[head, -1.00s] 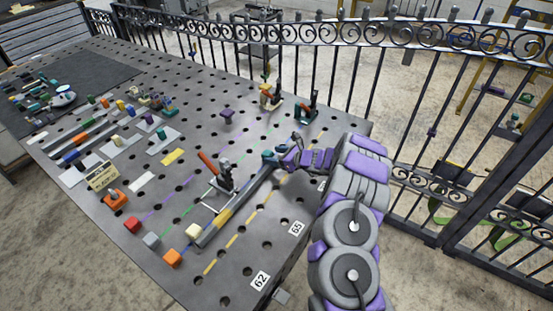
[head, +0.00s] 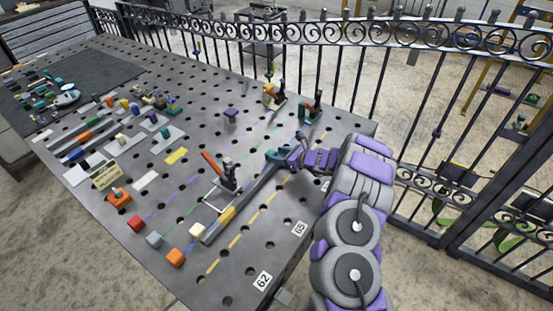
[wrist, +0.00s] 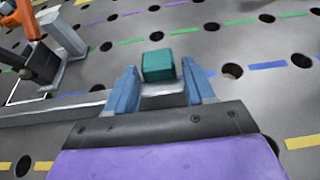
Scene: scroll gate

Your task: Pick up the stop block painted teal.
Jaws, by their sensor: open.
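The teal stop block (wrist: 158,66) is a small cube in the wrist view, at the end of a grey bar (wrist: 60,112). My gripper (wrist: 160,80) is open, with one blue finger on each side of the block. Narrow gaps show between the block and the fingers, so it does not look gripped. In the head view my gripper (head: 280,157) is low over the table at the far end of the bar. There the block is hard to tell from the blue fingers.
A red-handled clamp (head: 223,172) stands beside the bar. Two more clamps stand at the back, before an iron fence (head: 350,60).

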